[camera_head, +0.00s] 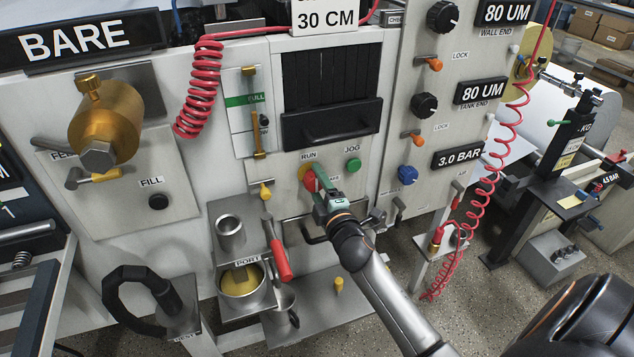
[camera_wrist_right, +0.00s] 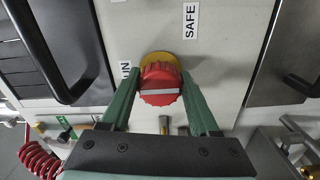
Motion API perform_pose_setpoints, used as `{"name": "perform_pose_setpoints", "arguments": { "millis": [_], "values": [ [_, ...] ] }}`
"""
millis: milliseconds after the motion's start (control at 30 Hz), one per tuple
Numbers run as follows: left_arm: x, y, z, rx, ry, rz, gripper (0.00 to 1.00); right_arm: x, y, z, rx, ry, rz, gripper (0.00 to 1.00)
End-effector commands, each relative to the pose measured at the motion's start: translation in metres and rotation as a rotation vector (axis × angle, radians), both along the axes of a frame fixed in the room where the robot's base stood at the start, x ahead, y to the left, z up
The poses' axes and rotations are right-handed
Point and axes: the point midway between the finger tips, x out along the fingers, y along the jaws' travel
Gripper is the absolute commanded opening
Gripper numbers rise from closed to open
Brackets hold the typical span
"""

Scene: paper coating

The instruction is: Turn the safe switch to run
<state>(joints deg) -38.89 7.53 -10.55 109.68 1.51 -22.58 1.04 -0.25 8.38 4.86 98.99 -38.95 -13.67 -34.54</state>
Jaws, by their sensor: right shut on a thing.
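The safe switch is a red round knob on a yellow collar on the pale panel, and it shows in the head view (camera_head: 309,181) under the RUN label (camera_head: 308,156). It also shows in the right wrist view (camera_wrist_right: 160,78), with a white bar running left to right across its face. The SAFE label (camera_wrist_right: 191,20) is above it there, and the RUN label at left (camera_wrist_right: 125,70) is partly hidden by a finger. My right gripper (camera_head: 318,190) is at the knob, its green fingers (camera_wrist_right: 160,92) on either side of it, shut on it. My left gripper is not in view.
A green JOG button (camera_head: 353,165) sits right of the switch. A dark handle (camera_head: 335,122) is above. A red-handled tool (camera_head: 280,258) hangs below left, near a metal cup (camera_head: 230,232). Red coiled hoses hang on both sides.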

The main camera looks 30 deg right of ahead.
Motion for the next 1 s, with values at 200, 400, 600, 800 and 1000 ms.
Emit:
{"name": "perform_pose_setpoints", "arguments": {
  "millis": [200,400,600,800,1000],
  "values": [
    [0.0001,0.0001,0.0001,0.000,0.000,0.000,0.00,0.0000,0.0000,-0.0005,0.021,-0.004,-0.001,0.06],
    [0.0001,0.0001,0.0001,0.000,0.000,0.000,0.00,0.0000,0.0001,-0.0005,0.023,-0.004,-0.001,0.06],
    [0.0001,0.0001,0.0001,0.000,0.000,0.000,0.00,-0.0001,0.0001,-0.0005,0.022,-0.004,0.000,0.72],
    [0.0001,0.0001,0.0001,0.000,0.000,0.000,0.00,0.0000,0.0001,-0.0004,0.019,-0.003,0.000,0.92],
    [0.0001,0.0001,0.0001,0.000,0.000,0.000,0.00,-0.0002,0.0001,-0.0003,0.018,-0.003,0.000,0.92]
  ]
}}
